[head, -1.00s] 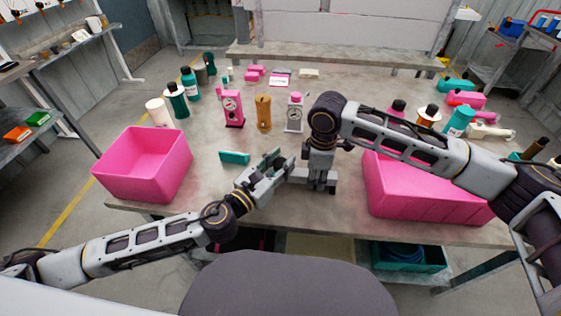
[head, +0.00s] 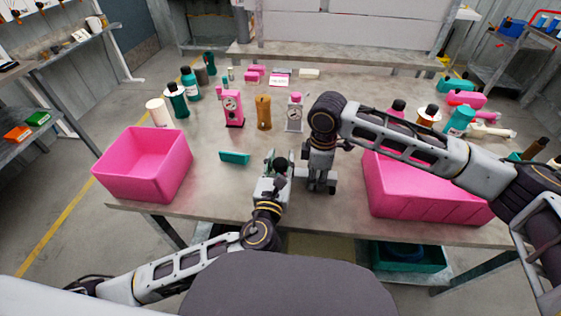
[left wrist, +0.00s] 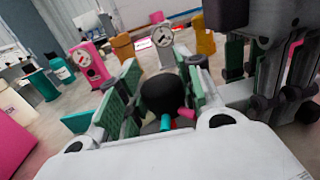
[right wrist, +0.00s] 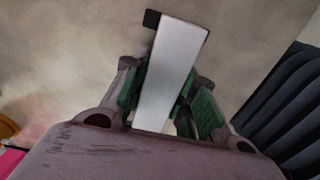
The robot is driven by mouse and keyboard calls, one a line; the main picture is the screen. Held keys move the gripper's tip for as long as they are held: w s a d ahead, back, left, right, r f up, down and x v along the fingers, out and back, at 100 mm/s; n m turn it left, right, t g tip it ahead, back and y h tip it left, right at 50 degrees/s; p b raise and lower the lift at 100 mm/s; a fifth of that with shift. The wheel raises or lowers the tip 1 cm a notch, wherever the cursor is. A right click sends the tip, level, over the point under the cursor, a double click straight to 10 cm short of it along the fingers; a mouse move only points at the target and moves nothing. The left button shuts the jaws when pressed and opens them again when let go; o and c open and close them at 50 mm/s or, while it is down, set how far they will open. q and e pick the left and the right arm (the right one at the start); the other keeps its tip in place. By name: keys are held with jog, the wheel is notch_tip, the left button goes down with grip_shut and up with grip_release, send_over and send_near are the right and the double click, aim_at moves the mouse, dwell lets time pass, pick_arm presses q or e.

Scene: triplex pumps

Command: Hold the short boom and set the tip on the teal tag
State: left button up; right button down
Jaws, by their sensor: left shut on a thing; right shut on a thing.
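My right gripper (head: 319,182) points down at the table's front middle and is shut on a pale flat bar (right wrist: 168,75) with a dark end, which may be the short boom. My left gripper (head: 277,170) is just left of it, with its green-padded fingers around a black rounded knob (left wrist: 165,94). A small teal piece (left wrist: 166,122) and a red piece (left wrist: 186,114) show just below the knob. I cannot tell if that teal piece is the tag. A teal block (head: 235,158) lies on the table left of my left gripper.
Pink bins stand at left (head: 143,165) and right (head: 425,195). Behind the grippers stand a pink dial unit (head: 232,108), an ochre one (head: 264,113) and a grey one (head: 294,113). Bottles crowd both sides. The table strip between the left bin and the teal block is clear.

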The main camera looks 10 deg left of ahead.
aim_at(275, 166)
pick_arm(q)
jog(key=shift+n+y, duration=1)
jog(key=shift+y, duration=0.5)
jog(key=shift+n+y, duration=0.3)
jog(key=shift+y, duration=0.2)
jog(key=o, duration=1.1)
jog(key=shift+c, duration=0.2)
jog(key=shift+m+g+h, duration=0.2)
jog(key=shift+m+h, duration=1.15)
jog(key=shift+h, duration=0.65)
jog(key=shift+m+g+h, duration=0.2)
jog(key=shift+m+h, duration=1.15)
jog(key=shift+h, duration=0.65)
jog(key=shift+m+g+h, duration=1.1)
jog(key=shift+m+h, duration=0.25)
jog(key=shift+h, duration=0.55)
jog(key=shift+m+g+h, duration=1.1)
jog(key=shift+m+h, duration=0.25)
jog(key=shift+h, duration=0.55)
jog(key=shift+v, duration=1.75)
jog(key=shift+s+a, duration=0.2)
jog(key=shift+s, duration=0.05)
